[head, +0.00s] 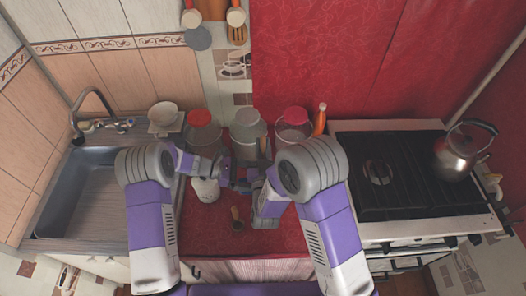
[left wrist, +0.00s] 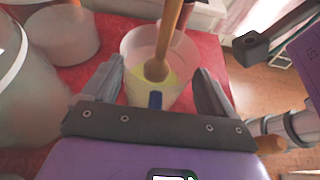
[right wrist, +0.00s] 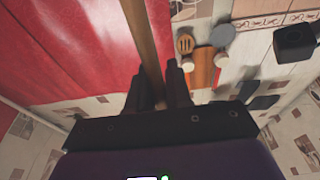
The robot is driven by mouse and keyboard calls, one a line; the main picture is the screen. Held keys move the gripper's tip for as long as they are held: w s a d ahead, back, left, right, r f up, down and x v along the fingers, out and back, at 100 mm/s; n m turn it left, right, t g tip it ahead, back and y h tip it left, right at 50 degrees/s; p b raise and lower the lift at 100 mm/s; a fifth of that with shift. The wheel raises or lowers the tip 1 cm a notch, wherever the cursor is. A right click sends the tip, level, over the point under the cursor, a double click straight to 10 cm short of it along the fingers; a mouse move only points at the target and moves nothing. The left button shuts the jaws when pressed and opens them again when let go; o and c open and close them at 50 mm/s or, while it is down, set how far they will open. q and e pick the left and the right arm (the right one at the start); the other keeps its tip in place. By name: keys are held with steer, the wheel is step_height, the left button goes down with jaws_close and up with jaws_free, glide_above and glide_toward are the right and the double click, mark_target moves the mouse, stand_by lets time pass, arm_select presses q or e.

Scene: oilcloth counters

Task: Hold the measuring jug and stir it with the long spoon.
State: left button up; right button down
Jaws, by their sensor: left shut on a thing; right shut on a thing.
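The measuring jug (left wrist: 136,48) is a translucent, pale cup with yellow contents and a blue part on its near side, seen in the left wrist view. My left gripper (left wrist: 157,82) has its fingers on either side of the jug's near side and is shut on it. The long wooden spoon (left wrist: 167,35) stands tilted inside the jug, its bowl down in the yellow contents. My right gripper (right wrist: 158,72) is shut on the spoon's handle (right wrist: 140,30), which runs up between its fingers. In the head view my arms hide most of the jug and spoon.
Lidded containers (head: 203,130) (head: 292,128) stand along the back of the red counter (head: 270,240). A white jar (head: 205,190) stands left of my grippers. The sink (head: 80,195) is at left, the stove (head: 405,175) with a kettle (head: 463,150) at right. The counter's front is fairly clear.

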arm_select(q)
steer(key=shift+f, duration=0.2)
arm_select(e)
step_height(320, 180, up, 10)
steer(key=shift+r, duration=0.25)
stand_by(0.4)
stand_by(0.4)
arm_select(q)
steer(key=o, duration=1.4)
steer(key=shift+r, duration=0.15)
steer(key=shift+w+a+r, duration=0.1)
steer(key=shift+a, duration=0.2)
steer(key=v, duration=1.1)
steer(key=shift+a+r, duration=0.1)
steer(key=shift+a, duration=0.05)
